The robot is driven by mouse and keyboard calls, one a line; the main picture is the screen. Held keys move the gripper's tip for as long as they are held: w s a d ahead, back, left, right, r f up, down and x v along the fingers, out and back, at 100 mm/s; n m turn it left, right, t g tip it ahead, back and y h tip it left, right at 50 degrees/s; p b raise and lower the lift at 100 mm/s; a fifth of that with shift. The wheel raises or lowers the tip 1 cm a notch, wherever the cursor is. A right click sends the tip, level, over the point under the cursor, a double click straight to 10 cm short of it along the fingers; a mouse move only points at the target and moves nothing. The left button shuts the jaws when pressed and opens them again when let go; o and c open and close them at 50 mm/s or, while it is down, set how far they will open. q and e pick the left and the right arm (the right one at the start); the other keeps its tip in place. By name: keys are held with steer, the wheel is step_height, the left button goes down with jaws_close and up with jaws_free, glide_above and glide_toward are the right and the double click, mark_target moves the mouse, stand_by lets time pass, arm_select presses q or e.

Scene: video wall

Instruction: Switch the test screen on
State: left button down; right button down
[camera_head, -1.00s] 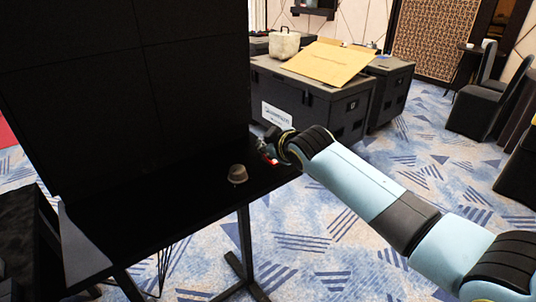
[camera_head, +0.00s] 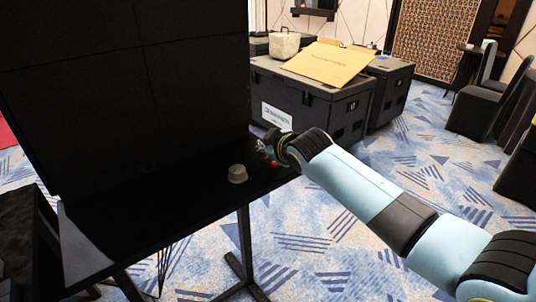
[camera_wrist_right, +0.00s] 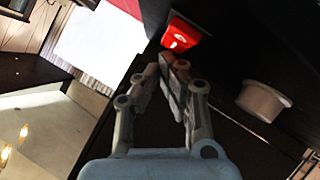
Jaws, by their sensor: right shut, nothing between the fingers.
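A large dark panel (camera_head: 75,95), apparently the test screen, stands on the left in the head view and shows no picture. My right gripper (camera_head: 264,148) is over the right end of the black table (camera_head: 150,215). In the right wrist view its fingers (camera_wrist_right: 166,68) are shut and empty. Just beyond the fingertips is a red box-like part (camera_wrist_right: 181,36) with a small bright patch. In the head view only a speck of red (camera_head: 274,163) shows below the gripper. I cannot tell whether the fingertips touch the red part. My left gripper is out of view.
A grey round cup-like object (camera_head: 237,174) stands on the table, left of my right gripper; it also shows in the wrist view (camera_wrist_right: 263,100). A black case (camera_head: 312,112) with cardboard (camera_head: 330,62) on top stands behind.

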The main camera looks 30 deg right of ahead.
steer(key=shift+w+f, duration=0.15)
steer(key=shift+f, duration=0.25)
stand_by(0.3)
steer(key=shift+r, duration=0.1)
steer(key=shift+s+r+p, duration=0.3)
steer(key=shift+r+p, duration=0.4)
steer(key=shift+p, duration=0.1)
steer(key=shift+r, duration=0.1)
steer(key=r+p, duration=0.1)
steer(key=p, duration=0.1)
steer(key=s+r+p, duration=0.1)
steer(key=r+p, duration=0.2)
steer(key=shift+s+d+r+p, duration=0.1)
steer(key=shift+s+r+p, duration=0.15)
steer(key=shift+r+p, duration=0.15)
steer(key=shift+f, duration=0.1)
